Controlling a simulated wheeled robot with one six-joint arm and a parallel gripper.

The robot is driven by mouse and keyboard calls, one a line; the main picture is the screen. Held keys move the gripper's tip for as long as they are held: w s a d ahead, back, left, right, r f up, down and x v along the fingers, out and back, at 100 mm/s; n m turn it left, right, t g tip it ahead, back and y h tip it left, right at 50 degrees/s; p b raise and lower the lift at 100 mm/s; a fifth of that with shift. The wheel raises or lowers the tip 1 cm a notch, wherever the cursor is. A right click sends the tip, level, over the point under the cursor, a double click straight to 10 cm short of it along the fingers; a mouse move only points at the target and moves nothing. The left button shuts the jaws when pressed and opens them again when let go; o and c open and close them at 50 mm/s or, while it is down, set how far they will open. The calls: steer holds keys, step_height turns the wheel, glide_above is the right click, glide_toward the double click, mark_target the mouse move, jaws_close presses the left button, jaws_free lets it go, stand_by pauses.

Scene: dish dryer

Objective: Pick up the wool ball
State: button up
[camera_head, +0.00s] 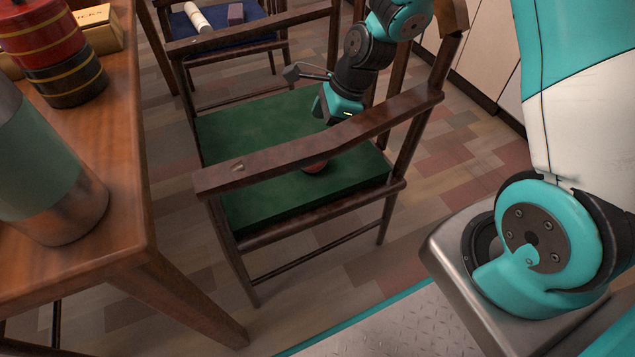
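A small reddish round thing, likely the wool ball (315,167), rests on the green seat cushion (255,195) of the near wooden chair. The chair's front armrest (320,142) hides its upper part. My gripper (338,105) reaches down over the seat from behind this armrest, just above and slightly right of the ball in the picture.
The chair's armrests and back post (428,95) closely surround my arm. A wooden table (120,190) at left holds a steel-and-green cylinder (45,185), red and black stacked containers (50,50) and a box (97,28). Another chair with a blue seat (222,30) stands behind.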

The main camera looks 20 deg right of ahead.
mark_target(312, 155)
steer(key=shift+s+f, duration=0.2)
steer(key=shift+f, duration=0.35)
steer(key=shift+b+x, duration=0.6)
steer(key=shift+x, duration=0.3)
steer(key=b+x, duration=0.3)
steer(key=x, duration=0.2)
steer(key=shift+w+a+f, duration=0.1)
steer(key=shift+a+f, duration=0.05)
steer(key=shift+a, duration=0.05)
steer(key=c, duration=0.9)
